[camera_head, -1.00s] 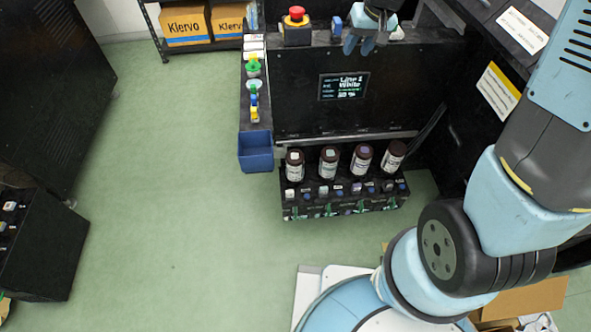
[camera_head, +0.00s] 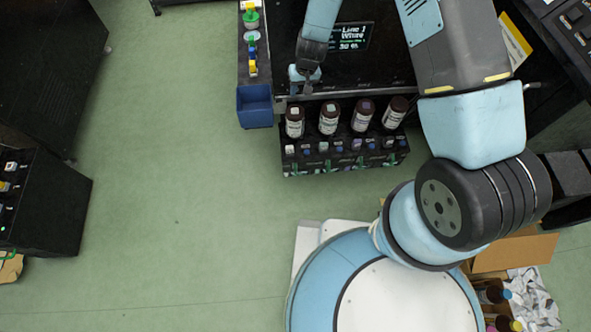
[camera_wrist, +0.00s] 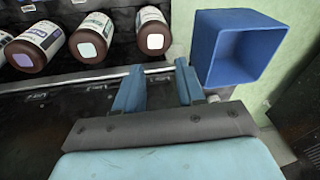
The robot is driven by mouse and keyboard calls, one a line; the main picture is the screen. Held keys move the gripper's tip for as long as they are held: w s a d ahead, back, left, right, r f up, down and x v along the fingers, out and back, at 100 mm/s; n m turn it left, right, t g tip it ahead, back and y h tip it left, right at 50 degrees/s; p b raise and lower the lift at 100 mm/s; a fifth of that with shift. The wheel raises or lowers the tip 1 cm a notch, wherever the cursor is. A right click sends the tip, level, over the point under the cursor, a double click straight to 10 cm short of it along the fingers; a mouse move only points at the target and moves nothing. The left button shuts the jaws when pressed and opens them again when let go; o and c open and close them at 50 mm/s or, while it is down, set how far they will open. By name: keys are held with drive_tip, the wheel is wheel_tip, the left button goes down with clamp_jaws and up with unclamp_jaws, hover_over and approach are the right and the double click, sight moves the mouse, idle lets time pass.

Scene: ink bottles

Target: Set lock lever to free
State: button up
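My gripper (camera_head: 303,84) is low in front of the black machine, just above the leftmost bottle, in the head view. In the wrist view my gripper (camera_wrist: 158,80) has its two blue fingers apart, with no object clearly held between them. A thin metal rail (camera_wrist: 88,78) runs just beyond the fingertips; I cannot tell whether they touch it. A small pale part (camera_wrist: 212,98) shows beside the right finger, partly hidden. I cannot pick out the lock lever for certain or read its position.
Brown bottles (camera_head: 329,118) with white labels stand in a row in a black rack (camera_head: 345,160), with small knobs and green parts in front. A blue bin (camera_head: 254,106) is close by on the left, also in the wrist view (camera_wrist: 240,48). Green floor is clear at left.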

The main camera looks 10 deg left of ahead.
drive_tip(key=s+a+f, duration=0.1)
drive_tip(key=s+f, duration=0.4)
drive_tip(key=f, duration=0.6)
drive_tip(key=g+h, duration=0.1)
drive_tip(key=h, duration=0.1)
hover_over(296, 170)
wheel_tip(296, 170, down, 14)
drive_tip(key=shift+n, duration=0.4)
wheel_tip(296, 170, down, 13)
drive_tip(key=shift+f, duration=0.15)
drive_tip(key=shift+c, duration=0.3)
drive_tip(key=shift+a, duration=0.15)
clamp_jaws()
